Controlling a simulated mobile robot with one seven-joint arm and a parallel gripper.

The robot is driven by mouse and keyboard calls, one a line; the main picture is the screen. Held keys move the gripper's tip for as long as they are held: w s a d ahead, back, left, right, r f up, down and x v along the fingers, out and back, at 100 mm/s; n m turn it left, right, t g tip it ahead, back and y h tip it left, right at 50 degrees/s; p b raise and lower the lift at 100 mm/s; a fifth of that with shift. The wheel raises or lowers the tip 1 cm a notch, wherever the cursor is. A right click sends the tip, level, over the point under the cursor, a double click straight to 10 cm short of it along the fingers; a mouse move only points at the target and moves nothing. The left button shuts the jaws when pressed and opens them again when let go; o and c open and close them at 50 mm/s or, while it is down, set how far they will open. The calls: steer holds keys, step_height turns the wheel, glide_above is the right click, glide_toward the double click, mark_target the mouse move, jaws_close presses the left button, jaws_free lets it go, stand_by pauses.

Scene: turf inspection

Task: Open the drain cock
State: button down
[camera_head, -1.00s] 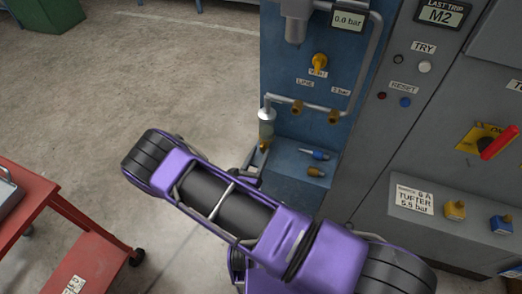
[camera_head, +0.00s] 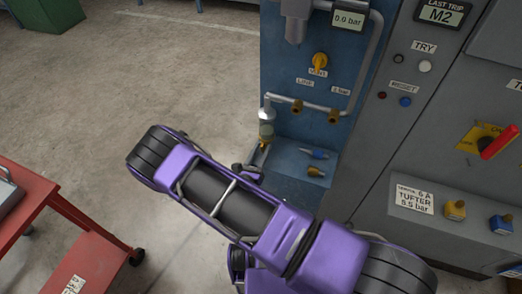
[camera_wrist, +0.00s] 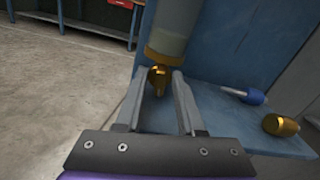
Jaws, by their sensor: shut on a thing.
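The drain cock (camera_wrist: 159,80) is a small brass fitting under the cylindrical bowl (camera_wrist: 172,40) in the wrist view. In the head view the cock (camera_head: 262,146) shows at the bottom of the bowl (camera_head: 266,128) on the blue panel. My gripper (camera_wrist: 163,86) has one finger on each side of the cock and is shut on it. The bowl hangs upright just above the fingertips. In the head view my arm hides most of the gripper. How far the cock is turned is hard to tell.
A blue-ended fitting (camera_wrist: 250,96) and a brass fitting (camera_wrist: 281,126) lie on the blue ledge to the right. The valve knob (camera_head: 319,61) and pipe (camera_head: 318,108) are above. A red cart (camera_head: 62,218) stands at left. The floor between is clear.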

steer(key=shift+m, duration=1)
steer(key=shift+f, duration=0.1)
steer(key=c, duration=0.9)
jaws_free()
steer(key=shift+s, duration=0.1)
steer(key=v, duration=1.7)
steer(key=shift+s+b, duration=0.15)
steer(key=shift+b, duration=0.25)
